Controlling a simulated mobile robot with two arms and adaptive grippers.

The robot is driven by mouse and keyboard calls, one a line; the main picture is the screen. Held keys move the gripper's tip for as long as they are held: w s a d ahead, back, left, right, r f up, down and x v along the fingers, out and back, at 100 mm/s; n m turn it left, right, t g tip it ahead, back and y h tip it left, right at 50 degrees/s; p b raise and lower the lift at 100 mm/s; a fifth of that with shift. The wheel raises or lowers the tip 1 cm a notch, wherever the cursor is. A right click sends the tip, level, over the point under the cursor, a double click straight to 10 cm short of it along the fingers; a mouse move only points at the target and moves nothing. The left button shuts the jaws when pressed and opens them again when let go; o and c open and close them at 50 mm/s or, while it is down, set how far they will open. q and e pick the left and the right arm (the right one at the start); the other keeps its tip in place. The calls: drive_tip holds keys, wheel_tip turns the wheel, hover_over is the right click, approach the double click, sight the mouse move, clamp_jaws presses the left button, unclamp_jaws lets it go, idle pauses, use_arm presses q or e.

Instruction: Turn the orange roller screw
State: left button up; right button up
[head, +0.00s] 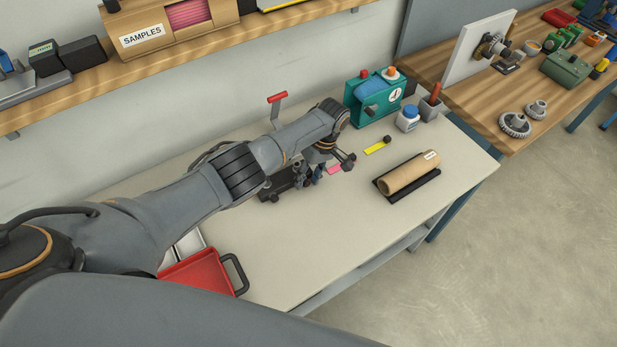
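My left arm reaches across the pale bench, and its gripper (341,163) is low over a small dark device (273,191) with blue parts. The gripper and wrist hide much of this device. A lever with a red handle (278,97) rises behind my forearm. I cannot make out an orange roller screw on the dark device. A teal machine (374,101) with a dial stands beyond the gripper, with a red knob and an orange-and-white knob (389,73) on top. The gripper's fingers are too small and overlapped to tell open from shut. My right gripper is not in view.
A brown roll (410,172) lies on a black tray (427,188) to the right. A blue-lidded jar (408,118), grey cup (431,107), yellow strip (375,148) and pink strip (335,168) are nearby. A red tray (200,274) is at front left. The bench's front middle is clear.

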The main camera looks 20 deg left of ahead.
use_arm(q)
drive_tip(key=shift+w+d+r, duration=0.1)
drive_tip(key=shift+r, duration=0.25)
drive_tip(key=v, duration=1.1)
drive_tip(key=a+t+h+p, duration=0.1)
drive_tip(key=a+t+p, duration=0.2)
drive_tip(key=a, duration=0.2)
drive_tip(key=s+r+t+h+p, duration=0.2)
drive_tip(key=s+h, duration=0.1)
drive_tip(key=s, duration=0.3)
drive_tip(key=x, duration=1.3)
drive_tip(key=shift+s+f+p, duration=0.25)
drive_tip(key=shift+f+p, duration=0.1)
